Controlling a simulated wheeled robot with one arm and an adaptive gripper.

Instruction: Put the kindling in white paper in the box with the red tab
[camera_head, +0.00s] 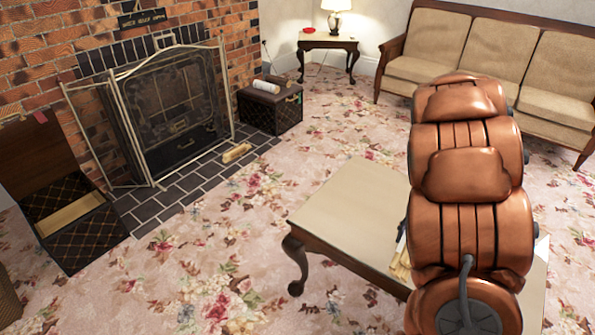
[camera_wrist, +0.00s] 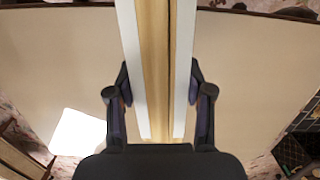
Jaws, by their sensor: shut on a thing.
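The kindling in white paper (camera_wrist: 155,70) is pale wooden sticks with white strips along both sides. My gripper (camera_wrist: 159,88) is shut on it, one finger at each side, over the coffee table (camera_head: 340,205). In the head view the kindling (camera_head: 401,262) shows partly beside my arm, which hides my gripper. I cannot tell whether it touches the tabletop. The box with the red tab (camera_head: 82,240) stands open on the floor at the left. Its dark lid is raised, with the red tab (camera_head: 41,117) at the top edge.
A closed dark box (camera_head: 270,110) with a white roll (camera_head: 266,87) on top stands right of the fireplace screen (camera_head: 175,110). A small wooden bundle (camera_head: 237,153) lies at the hearth's edge. Open carpet lies between table and open box. A sofa (camera_head: 500,65) stands behind.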

